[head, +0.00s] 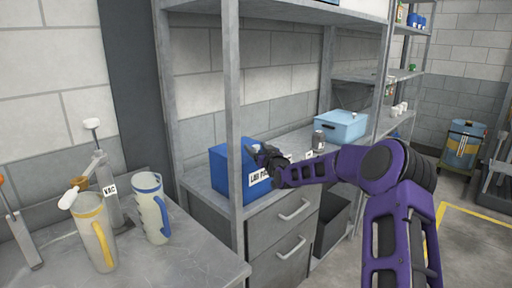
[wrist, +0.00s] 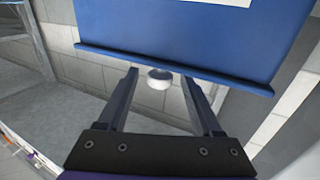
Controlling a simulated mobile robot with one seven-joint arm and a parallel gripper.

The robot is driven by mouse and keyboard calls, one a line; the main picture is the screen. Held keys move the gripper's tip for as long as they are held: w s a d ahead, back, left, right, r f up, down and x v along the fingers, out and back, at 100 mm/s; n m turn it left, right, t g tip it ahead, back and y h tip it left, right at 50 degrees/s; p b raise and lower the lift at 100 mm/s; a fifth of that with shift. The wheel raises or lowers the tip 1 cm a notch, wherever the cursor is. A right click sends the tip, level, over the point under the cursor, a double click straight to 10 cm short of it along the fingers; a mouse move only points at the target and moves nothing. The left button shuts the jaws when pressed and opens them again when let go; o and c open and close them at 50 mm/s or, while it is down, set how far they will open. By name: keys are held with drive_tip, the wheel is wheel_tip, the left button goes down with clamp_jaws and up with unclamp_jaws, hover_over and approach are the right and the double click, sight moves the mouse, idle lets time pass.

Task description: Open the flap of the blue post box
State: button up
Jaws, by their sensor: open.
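The blue post box (head: 228,182) stands on the grey shelf unit, with a white lettered label on its front that my gripper and arm partly cover. My gripper (head: 263,156) is at the upper front of the box. In the wrist view a blue panel (wrist: 190,38) of the box, with a lip along its lower edge, fills the top. My gripper (wrist: 159,76) is open there, its two fingertips close to the lip. A small white round thing (wrist: 159,80) shows between the fingers; I cannot tell whether it belongs to the box. Whether the flap is open or shut cannot be told.
A shelf post (head: 233,100) rises just in front of the box. A light blue bin (head: 341,126) and a dark jar (head: 319,140) stand further right. Grey drawers (head: 285,215) are below. Two jugs (head: 97,240) (head: 151,208) stand on the bench at left.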

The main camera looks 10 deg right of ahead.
drive_tip(key=shift+w+a, duration=0.1)
drive_tip(key=shift+w, duration=0.4)
clamp_jaws()
idle(1.2)
